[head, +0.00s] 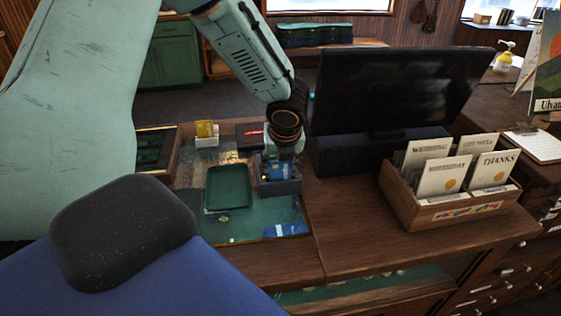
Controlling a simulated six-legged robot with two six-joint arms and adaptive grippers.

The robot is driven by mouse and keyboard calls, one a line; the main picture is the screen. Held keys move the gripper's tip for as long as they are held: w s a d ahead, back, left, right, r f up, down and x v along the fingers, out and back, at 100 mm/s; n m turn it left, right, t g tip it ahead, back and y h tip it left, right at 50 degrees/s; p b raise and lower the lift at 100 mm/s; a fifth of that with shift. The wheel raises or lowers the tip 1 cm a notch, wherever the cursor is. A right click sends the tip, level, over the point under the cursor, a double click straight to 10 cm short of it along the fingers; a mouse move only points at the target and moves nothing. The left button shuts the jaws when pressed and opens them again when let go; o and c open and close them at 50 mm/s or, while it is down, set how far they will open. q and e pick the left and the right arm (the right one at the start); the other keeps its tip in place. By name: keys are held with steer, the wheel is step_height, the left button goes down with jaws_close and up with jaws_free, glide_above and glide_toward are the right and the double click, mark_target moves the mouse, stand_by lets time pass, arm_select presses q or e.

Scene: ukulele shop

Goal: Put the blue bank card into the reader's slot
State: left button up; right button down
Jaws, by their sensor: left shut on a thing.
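The blue bank card (279,172) is small and upright, held in my left gripper (278,161) over the counter. The gripper is shut on it and points down. The dark grey reader (281,188) is a small box on the counter, directly beneath and around the card's lower edge. At this size I cannot tell whether the card is in the slot or just in front of or above it. The slot itself is hidden. My right gripper is not in view.
A green tray (228,187) lies left of the reader on the glass counter top. A yellow card holder (206,133) stands behind it. A big black monitor (390,95) rises close on the right. A wooden box of greeting cards (440,213) stands further right.

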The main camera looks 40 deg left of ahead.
arm_select(q)
steer(key=o, duration=0.8)
steer(key=shift+d, duration=0.1)
steer(key=shift+o, duration=0.2)
steer(key=shift+r, duration=0.15)
steer(key=v, duration=1.1)
steer(key=shift+r, duration=0.3)
steer(key=shift+s, duration=0.2)
